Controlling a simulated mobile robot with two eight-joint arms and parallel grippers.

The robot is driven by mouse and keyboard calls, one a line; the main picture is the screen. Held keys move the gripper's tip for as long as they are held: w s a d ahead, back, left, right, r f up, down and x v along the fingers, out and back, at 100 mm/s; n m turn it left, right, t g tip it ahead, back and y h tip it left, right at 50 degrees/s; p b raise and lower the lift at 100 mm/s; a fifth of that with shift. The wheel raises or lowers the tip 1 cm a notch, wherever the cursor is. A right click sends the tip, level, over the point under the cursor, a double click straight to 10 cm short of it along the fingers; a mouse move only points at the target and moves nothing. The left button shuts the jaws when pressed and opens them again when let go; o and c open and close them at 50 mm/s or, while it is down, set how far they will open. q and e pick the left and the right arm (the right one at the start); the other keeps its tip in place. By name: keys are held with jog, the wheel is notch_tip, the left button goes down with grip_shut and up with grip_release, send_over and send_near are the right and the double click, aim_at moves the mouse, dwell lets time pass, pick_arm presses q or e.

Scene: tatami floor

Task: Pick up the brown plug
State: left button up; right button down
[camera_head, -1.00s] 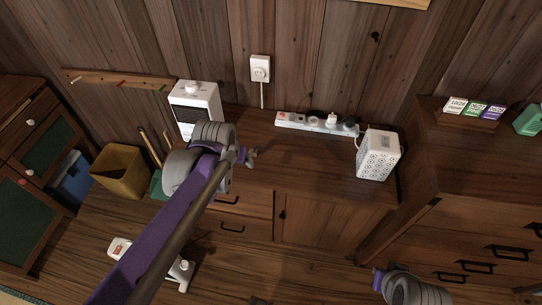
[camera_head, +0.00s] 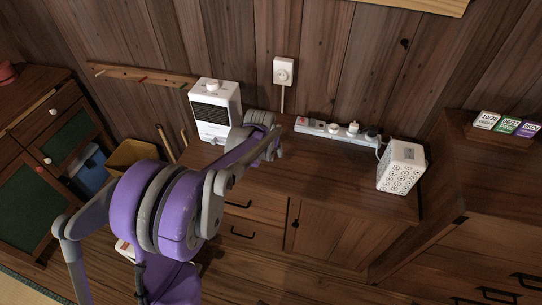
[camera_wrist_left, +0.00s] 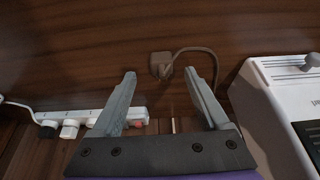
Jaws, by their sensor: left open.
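The brown plug (camera_wrist_left: 160,64) shows in the left wrist view against a dark brown wood surface, with a brown cord curving from it to the right. My left gripper (camera_wrist_left: 160,75) is open and empty. Its two grey fingers point toward the plug, which appears between and beyond the fingertips. I cannot tell the exact gap. In the head view my left gripper (camera_head: 276,148) is over the cabinet top, just right of the white heater, and the plug cannot be made out there. My right gripper is not in view.
The white heater (camera_head: 215,104) stands close beside my left gripper; it also shows in the left wrist view (camera_wrist_left: 270,95). A white power strip (camera_head: 311,129) with several plugs lies along the wall. A white patterned box (camera_head: 402,168) stands at its right end. The cabinet top between is clear.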

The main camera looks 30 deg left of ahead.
aim_at(270, 155)
pick_arm(q)
jog(key=x, duration=0.4)
jog(key=shift+a+f, duration=0.1)
jog(key=shift+a, duration=0.05)
grip_shut()
